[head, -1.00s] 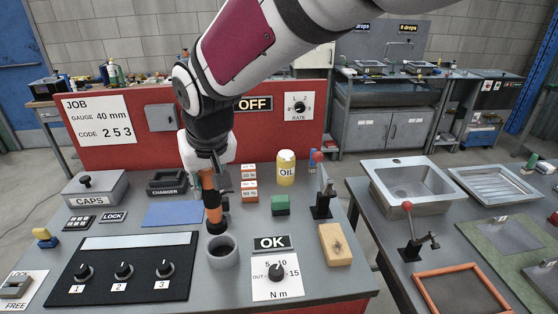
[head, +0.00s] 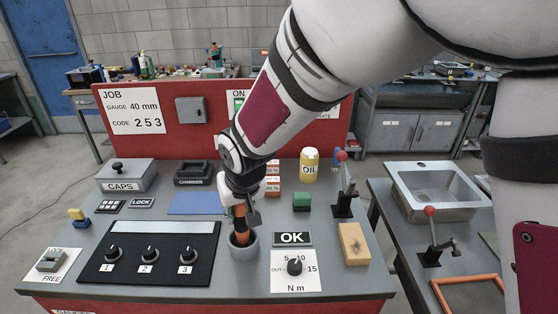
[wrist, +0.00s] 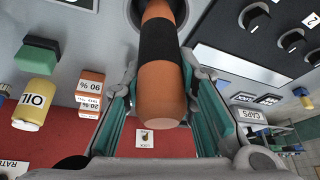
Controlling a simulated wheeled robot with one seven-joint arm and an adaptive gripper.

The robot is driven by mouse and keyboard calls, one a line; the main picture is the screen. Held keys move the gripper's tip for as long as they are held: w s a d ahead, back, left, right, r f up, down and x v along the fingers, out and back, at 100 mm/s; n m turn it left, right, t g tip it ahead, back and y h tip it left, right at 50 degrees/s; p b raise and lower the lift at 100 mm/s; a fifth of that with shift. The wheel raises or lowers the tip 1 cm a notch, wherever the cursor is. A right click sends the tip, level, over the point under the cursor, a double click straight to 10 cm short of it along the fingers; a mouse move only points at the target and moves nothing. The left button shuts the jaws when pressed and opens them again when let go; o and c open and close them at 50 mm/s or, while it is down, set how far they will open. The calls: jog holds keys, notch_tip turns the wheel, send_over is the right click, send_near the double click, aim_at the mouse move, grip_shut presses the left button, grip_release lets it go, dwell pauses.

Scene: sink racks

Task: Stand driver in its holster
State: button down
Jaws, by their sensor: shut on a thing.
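The driver (head: 239,212) has an orange handle with a black band. It stands roughly upright with its lower part inside the mouth of the grey round cup-shaped holster (head: 244,251), whose rim hides its tip. I cannot tell whether it touches the bottom. My gripper (head: 238,200) is above the holster and shut on the driver. In the wrist view the handle (wrist: 161,85) lies between the teal-lined fingers of my gripper (wrist: 163,112), and a grey rim (wrist: 133,14) shows beside its far end.
The black panel with knobs (head: 150,272) is left of the holster. The OK sign (head: 292,239) and Nm dial (head: 295,267) are right. A wooden block (head: 354,244), green block (head: 301,201) and oil bottle (head: 309,165) stand farther right. A blue mat (head: 196,204) lies behind.

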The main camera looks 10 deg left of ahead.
jog(key=c, duration=1.3)
grip_release()
jog(key=shift+f, duration=0.1)
jog(key=v, duration=1.1)
jog(key=d+r+m, duration=0.2)
jog(key=d+r, duration=0.3)
jog(key=d, duration=0.5)
jog(key=s+d+m+h, duration=0.1)
jog(key=s+d, duration=0.4)
jog(key=d, duration=0.3)
jog(key=s+d+r+m+t+h, duration=0.1)
jog(key=s+d, duration=0.3)
jog(key=d, duration=0.5)
jog(key=s+d+r+m+h, duration=0.1)
jog(key=s+d+m, duration=0.2)
jog(key=s+d, duration=0.2)
jog(key=d, duration=0.3)
jog(key=shift+s+d+t, duration=0.3)
jog(key=shift+s+d, duration=0.05)
jog(key=shift+d, duration=0.05)
